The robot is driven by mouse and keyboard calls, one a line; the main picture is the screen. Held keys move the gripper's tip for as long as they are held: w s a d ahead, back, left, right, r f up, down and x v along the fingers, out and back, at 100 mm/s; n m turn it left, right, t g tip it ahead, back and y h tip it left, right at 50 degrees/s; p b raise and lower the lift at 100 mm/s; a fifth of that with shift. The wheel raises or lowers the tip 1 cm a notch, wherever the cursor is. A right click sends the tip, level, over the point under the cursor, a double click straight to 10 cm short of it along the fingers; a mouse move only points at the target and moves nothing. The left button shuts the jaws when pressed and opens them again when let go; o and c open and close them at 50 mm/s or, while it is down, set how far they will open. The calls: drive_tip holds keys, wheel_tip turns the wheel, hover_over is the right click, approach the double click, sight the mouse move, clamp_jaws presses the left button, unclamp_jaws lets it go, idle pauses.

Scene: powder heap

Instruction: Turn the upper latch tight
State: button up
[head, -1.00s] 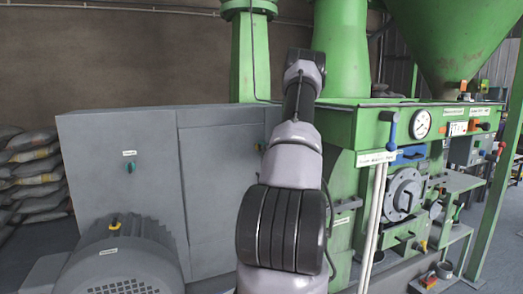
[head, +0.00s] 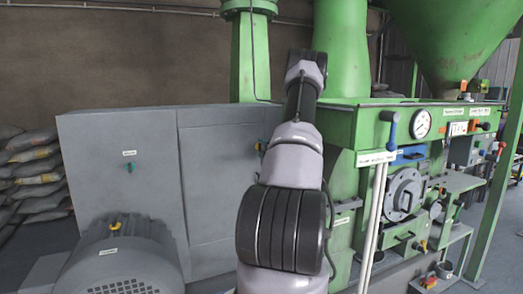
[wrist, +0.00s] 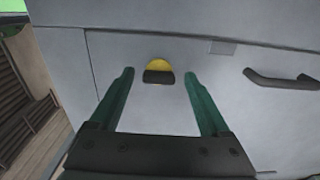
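In the wrist view a latch (wrist: 158,66) with a yellow round base and a short dark grip sits on a pale grey panel (wrist: 240,100). The grip lies about level across the picture. My gripper (wrist: 158,76) is open, with one green finger on each side of the latch. Neither fingertip visibly touches the grip, and I cannot tell how far the tips are from the panel. No second latch is in the wrist view.
A dark bar handle (wrist: 281,78) sticks out from the panel to the right of the latch. In the head view a grey cabinet (head: 125,205) stands left of my arm with a grey motor (head: 118,265) in front. Green machinery (head: 343,130) with a gauge (head: 420,124) stands at right.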

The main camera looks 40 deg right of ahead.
drive_tip(key=v, duration=1)
drive_tip(key=shift+s, duration=0.35)
drive_tip(key=shift+a, duration=0.15)
